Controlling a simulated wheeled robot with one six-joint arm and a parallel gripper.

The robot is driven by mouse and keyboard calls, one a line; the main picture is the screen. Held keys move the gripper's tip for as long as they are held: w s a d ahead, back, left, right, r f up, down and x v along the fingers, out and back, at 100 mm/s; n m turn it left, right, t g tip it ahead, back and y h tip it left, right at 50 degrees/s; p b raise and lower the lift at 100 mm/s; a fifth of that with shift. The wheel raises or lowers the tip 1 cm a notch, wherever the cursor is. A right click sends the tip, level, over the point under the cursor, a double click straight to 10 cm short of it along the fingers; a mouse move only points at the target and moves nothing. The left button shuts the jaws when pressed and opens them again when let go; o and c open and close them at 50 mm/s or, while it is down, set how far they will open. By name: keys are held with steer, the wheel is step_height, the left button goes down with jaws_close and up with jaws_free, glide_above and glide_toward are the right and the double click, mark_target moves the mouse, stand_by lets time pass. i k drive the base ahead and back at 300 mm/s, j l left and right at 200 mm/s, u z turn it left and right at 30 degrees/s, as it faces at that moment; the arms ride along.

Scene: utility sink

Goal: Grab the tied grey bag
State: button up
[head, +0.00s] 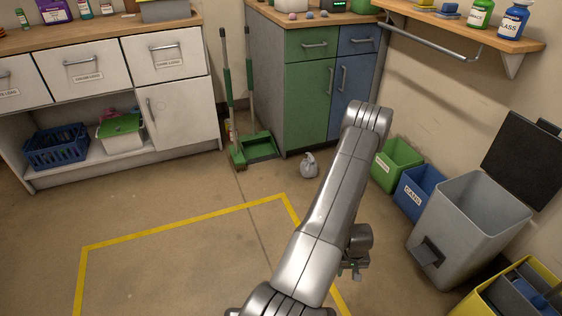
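The tied grey bag (309,167) is small and sits on the floor in front of the green and blue cabinet, with its knot at the top. My arm reaches up the middle of the head view and its upper part passes just right of the bag. My gripper (352,271) shows partly behind the arm at the lower right, well apart from the bag and nearer to me. Its fingers are small and partly hidden, so I cannot tell whether they are apart.
A green dustpan (258,146) and broom stand left of the bag. Green (397,163) and blue (419,190) bins and an open grey bin (466,221) line the right wall. Yellow tape (185,222) marks mostly clear floor.

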mark_target(308, 167)
steer(key=i+l+u, duration=0.15)
steer(key=i, duration=0.25)
steer(key=i+l+u, duration=0.1)
steer(key=i, duration=0.35)
steer(key=i+l+u, duration=0.15)
steer(key=i, duration=0.25)
steer(key=i+l+u, duration=0.15)
steer(key=i, duration=0.25)
steer(key=i+l, duration=0.25)
steer(key=i, duration=0.15)
steer(key=i+l, duration=0.3)
steer(key=i, duration=0.05)
